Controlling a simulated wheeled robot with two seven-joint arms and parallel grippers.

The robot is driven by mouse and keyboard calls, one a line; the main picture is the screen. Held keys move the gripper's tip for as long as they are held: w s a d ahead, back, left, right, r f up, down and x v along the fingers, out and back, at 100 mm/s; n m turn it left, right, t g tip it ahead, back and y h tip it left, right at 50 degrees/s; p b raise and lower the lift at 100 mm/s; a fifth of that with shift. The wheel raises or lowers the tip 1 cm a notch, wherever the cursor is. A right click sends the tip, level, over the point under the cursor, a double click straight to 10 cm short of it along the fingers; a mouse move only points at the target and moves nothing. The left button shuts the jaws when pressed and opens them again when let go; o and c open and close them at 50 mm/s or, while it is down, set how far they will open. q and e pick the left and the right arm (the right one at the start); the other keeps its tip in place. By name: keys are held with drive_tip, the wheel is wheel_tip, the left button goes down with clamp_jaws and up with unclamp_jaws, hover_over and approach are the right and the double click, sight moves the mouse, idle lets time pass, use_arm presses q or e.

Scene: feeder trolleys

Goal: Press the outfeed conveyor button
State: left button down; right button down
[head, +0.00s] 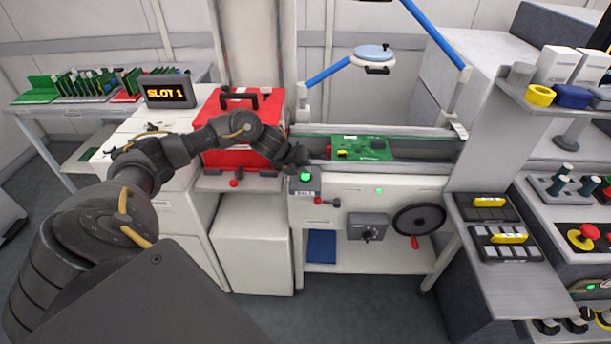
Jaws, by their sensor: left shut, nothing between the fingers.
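A green button (305,177) sits on a small grey box at the front left corner of the white conveyor (375,190). My left gripper (300,158) is shut and empty. It is just above and behind the button in the picture; I cannot tell whether it touches anything. A green circuit board (362,148) lies on the conveyor's track, to the right of the gripper. A small label on the button's box is too small to read surely. My right gripper is not in view.
A red case (240,130) stands left of the conveyor, beside my left arm. A "SLOT 1" display (169,91) and a rack of green boards stand further left. A black handwheel (418,219) is on the conveyor's front. A lamp (373,54) hangs above the track.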

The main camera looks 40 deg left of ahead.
sight(304, 177)
use_arm(q)
drive_tip(key=shift+f, duration=0.1)
idle(0.3)
drive_tip(key=shift+f+b, duration=0.4)
drive_tip(key=shift+r, duration=0.1)
drive_tip(key=shift+r+p, duration=0.4)
wheel_tip(304, 177, up, 6)
drive_tip(key=p, duration=0.5)
idle(0.7)
